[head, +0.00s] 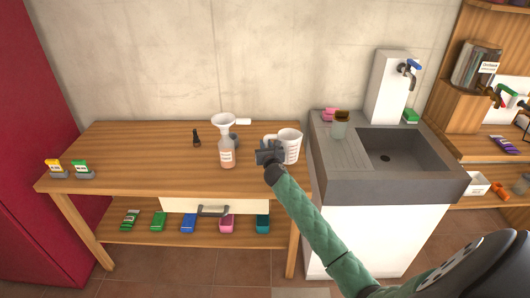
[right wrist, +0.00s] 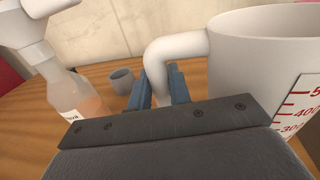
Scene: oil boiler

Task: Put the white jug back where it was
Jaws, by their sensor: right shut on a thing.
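The white jug (head: 289,146) stands upright at the right end of the wooden table, close to the sink unit. It has red measuring marks, and its wall fills the right side of the right wrist view (right wrist: 255,60). My right gripper (head: 268,152) is shut on the jug's handle, with its blue fingers (right wrist: 161,88) on either side of the handle in the wrist view. I cannot tell whether the jug's base touches the tabletop. My left gripper is not in view.
A bottle with a white funnel (head: 227,151) stands just left of the gripper, with a small grey cup (right wrist: 122,80) behind it. A small dark bottle (head: 197,138) stands further left. The table's left-middle (head: 130,150) is clear. The stone sink (head: 345,160) borders the table's right.

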